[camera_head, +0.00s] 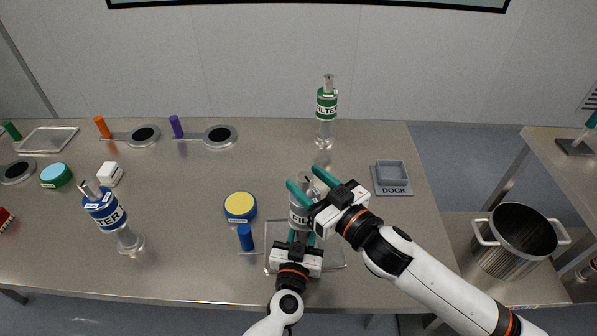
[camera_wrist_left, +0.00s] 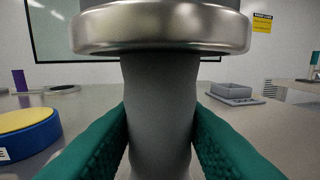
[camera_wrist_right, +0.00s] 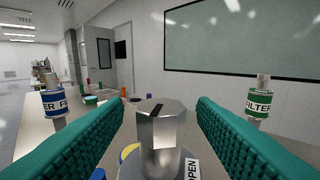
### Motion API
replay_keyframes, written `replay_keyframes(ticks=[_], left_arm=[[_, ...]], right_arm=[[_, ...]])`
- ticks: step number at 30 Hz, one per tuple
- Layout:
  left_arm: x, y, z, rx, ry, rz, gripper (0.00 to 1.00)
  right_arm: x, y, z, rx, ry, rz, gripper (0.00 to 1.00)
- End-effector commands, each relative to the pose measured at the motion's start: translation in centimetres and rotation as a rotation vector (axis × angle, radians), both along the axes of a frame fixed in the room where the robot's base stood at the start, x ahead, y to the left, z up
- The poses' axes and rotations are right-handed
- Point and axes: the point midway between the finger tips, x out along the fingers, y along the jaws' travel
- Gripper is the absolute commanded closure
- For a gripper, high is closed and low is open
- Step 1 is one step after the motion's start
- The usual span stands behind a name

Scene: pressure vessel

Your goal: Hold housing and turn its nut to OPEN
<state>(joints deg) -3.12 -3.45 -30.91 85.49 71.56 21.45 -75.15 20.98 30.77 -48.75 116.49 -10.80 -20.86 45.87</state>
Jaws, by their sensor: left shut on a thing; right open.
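The grey housing (camera_head: 298,215), with a partly hidden label, stands on a clear tray in front of me. In the left wrist view its grey neck (camera_wrist_left: 160,105) sits between the green fingers of my left gripper (camera_wrist_left: 160,140), shut on it below a wide metal rim (camera_wrist_left: 160,30). The silver hex nut (camera_wrist_right: 162,125) tops the housing, with a dark mark on its upper face. An OPEN label (camera_wrist_right: 191,168) shows beside it, to the lower right. My right gripper (camera_head: 305,181) is open at the housing's top; its fingers are either side of the nut, with visible gaps.
A blue filter housing (camera_head: 104,207) stands left, a green one (camera_head: 326,105) at the back. A yellow-topped blue round container (camera_head: 240,206) and a blue peg (camera_head: 245,237) are close by on the left. A grey dock (camera_head: 391,178) is right; a metal pot (camera_head: 514,240) stands beyond the table.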

Motion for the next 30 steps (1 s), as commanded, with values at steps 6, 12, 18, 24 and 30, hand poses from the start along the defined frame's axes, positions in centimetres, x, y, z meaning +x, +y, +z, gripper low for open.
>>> replay_keyframes(ticks=[6,12,18,24,30], left_arm=[[0.0,0.0,0.0,0.0,0.0,0.001,1.0],[0.0,0.0,0.0,0.0,0.0,0.001,1.0],[0.0,0.0,0.0,0.0,0.0,0.001,1.0],[0.0,0.0,0.0,0.0,0.0,0.001,1.0],[0.0,0.0,0.0,0.0,0.0,0.001,1.0]], right_arm=[[2.2,1.9,0.0,0.001,0.0,0.0,0.48],[2.7,2.3,0.0,0.0,0.001,0.0,0.48],[2.6,2.3,0.0,0.0,0.001,0.0,0.5],[2.6,2.3,0.0,0.001,0.001,0.0,0.83],[2.6,2.3,0.0,0.0,0.0,0.004,0.93]])
